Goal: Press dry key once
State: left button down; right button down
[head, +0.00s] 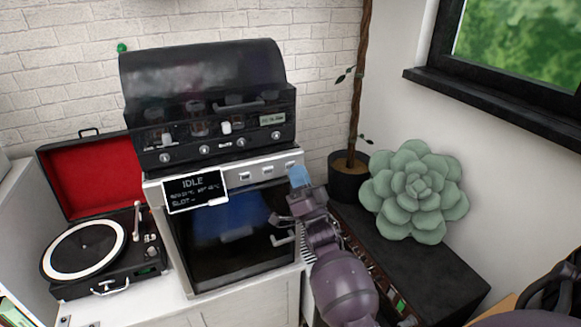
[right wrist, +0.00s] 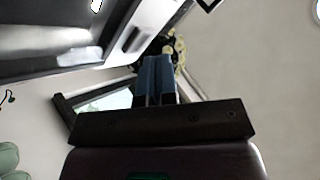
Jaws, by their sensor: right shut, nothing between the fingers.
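A dryer-like machine (head: 232,235) with a dark glass door stands on the white cabinet. Its front strip carries a black screen (head: 195,190) that reads IDLE and several small light keys, one of them the rightmost key (head: 290,165). The key labels are too small to read, so I cannot tell which is the dry key. My right gripper (head: 299,176) is shut and empty, its blue fingertips just in front of and below the right end of the key strip. Contact cannot be told. The shut fingers also show in the right wrist view (right wrist: 158,82). My left gripper is not in view.
A black hooded machine (head: 215,128) sits on top. A record player (head: 90,250) with a red-lined lid stands to the left. A large succulent (head: 415,190), a dark plant pot (head: 348,178) and a dark low unit (head: 430,265) are to the right. The door handle (head: 282,240) sticks out near my right arm.

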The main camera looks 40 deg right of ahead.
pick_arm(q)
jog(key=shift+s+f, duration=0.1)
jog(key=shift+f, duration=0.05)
pick_arm(e)
jog(key=shift+w, duration=0.35)
jog(key=shift+w+d, duration=0.1)
dwell(0.3)
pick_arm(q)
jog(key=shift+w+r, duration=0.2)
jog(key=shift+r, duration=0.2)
pick_arm(e)
jog(key=shift+s, duration=0.55)
